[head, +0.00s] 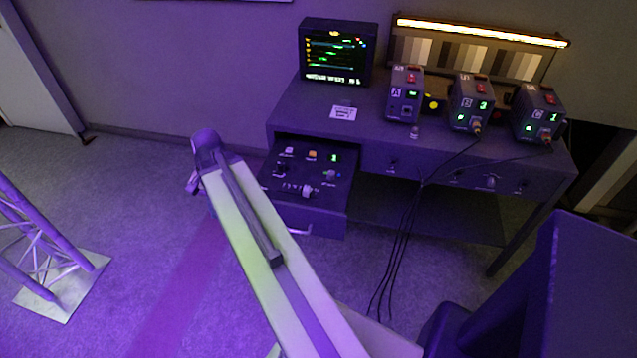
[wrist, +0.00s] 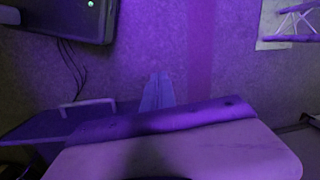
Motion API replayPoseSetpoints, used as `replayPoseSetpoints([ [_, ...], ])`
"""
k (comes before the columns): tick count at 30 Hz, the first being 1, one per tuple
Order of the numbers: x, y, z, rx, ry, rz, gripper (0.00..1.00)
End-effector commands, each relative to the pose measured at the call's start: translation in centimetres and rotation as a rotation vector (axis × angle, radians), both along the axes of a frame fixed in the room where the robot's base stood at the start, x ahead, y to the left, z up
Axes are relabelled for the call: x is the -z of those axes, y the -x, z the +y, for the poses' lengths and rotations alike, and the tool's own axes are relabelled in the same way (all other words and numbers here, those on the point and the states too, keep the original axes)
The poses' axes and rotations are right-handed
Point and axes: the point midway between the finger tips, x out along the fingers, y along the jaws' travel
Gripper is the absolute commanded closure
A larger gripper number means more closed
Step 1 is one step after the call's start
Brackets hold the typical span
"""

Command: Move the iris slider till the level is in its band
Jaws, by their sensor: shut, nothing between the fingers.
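The control panel (head: 268,183) lies in the pulled-out drawer of the desk. A pale knob (head: 306,191) sits by a marked scale near its front edge and looks like the iris slider; its label is too small to read. The monitor (head: 338,52) on the desk shows several coloured level lines, but I cannot tell whether the level is in its band. My gripper (head: 193,183) is left of the drawer, apart from the panel, at the end of my raised arm. In the wrist view my gripper (wrist: 157,78) is shut and empty over the floor.
Units A (head: 404,106), B (head: 466,112) and C (head: 532,125) stand on the desk (head: 372,118). Black cables (head: 408,235) hang down its front. The drawer handle (head: 293,230) sticks out. A truss foot (head: 72,285) stands at left. Floor left of the drawer is clear.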

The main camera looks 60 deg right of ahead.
Motion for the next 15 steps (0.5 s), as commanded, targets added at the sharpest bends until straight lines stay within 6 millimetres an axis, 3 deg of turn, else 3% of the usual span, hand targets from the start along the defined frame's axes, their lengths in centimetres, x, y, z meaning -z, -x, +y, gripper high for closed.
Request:
replayPoseSetpoints([
  [1, -0.8, 1.8, -4.3, 0.183, -0.027, 0.002, 1.0],
  [6, -2.2, 9.6, -16.5, 0.819, -0.143, 0.005, 1.0],
  [10, -3.3, 16.7, -23.4, 1.242, -0.236, 0.004, 1.0],
  [12, -3.7, 19.9, -25.9, 1.415, -0.28, 0.001, 1.0],
  [15, -4.1, 23.3, -28.1, 1.586, -0.327, -0.002, 1.0],
])
